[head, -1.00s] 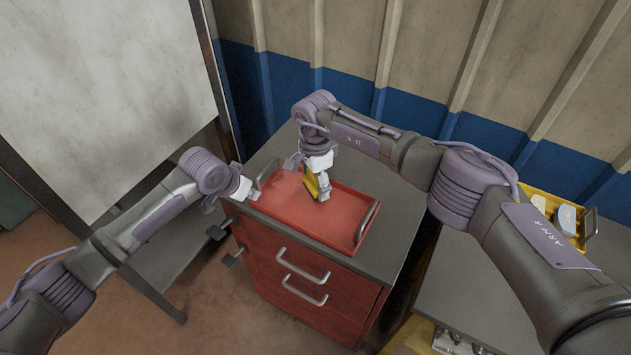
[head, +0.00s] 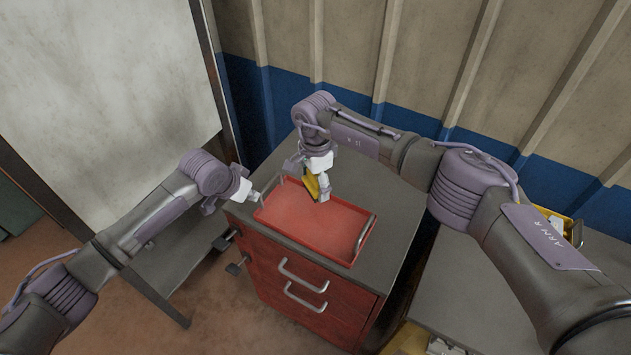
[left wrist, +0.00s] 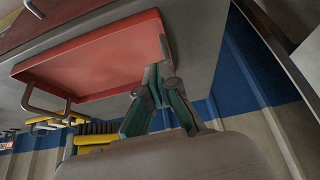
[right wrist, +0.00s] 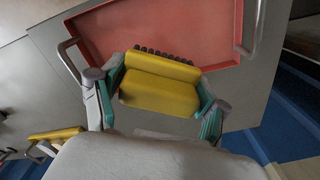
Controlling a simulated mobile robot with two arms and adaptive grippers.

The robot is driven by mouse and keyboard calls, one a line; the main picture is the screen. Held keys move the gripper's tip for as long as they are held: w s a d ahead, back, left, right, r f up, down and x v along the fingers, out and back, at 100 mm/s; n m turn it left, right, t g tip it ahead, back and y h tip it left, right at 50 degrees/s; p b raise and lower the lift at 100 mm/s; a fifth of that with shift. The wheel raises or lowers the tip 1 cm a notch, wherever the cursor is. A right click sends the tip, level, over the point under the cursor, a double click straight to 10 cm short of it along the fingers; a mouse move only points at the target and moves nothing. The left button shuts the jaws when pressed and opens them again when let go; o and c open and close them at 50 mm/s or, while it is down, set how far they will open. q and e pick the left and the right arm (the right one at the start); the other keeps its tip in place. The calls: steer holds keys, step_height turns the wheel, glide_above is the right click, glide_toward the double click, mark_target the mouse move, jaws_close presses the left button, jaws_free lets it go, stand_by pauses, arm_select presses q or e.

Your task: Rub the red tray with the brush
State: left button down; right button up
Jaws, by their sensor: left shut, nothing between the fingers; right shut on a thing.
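The red tray (head: 325,225) lies on top of a cabinet, with a metal handle at each end. It also fills the top of the left wrist view (left wrist: 95,60). My right gripper (head: 316,190) is shut on the yellow brush (right wrist: 158,92). The brush is at the tray's far edge, its dark bristles facing the tray; I cannot tell whether they touch it. My left gripper (head: 257,196) is shut and empty, beside the tray's left end. In the left wrist view its fingertips (left wrist: 158,72) are close to that end's handle; contact is unclear.
The red-fronted cabinet (head: 300,290) has drawer handles facing me. Its grey top (head: 393,240) is bare right of the tray. A lower grey surface (head: 470,290) stands at right, with a yellow container (head: 556,216) behind my right arm. A ribbed wall (head: 420,60) is behind.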

steer(key=shift+w+r, duration=0.1)
steer(key=shift+r, duration=0.8)
arm_select(q)
steer(key=v, duration=1.2)
steer(key=shift+r, duration=0.2)
arm_select(e)
steer(key=shift+r, duration=0.55)
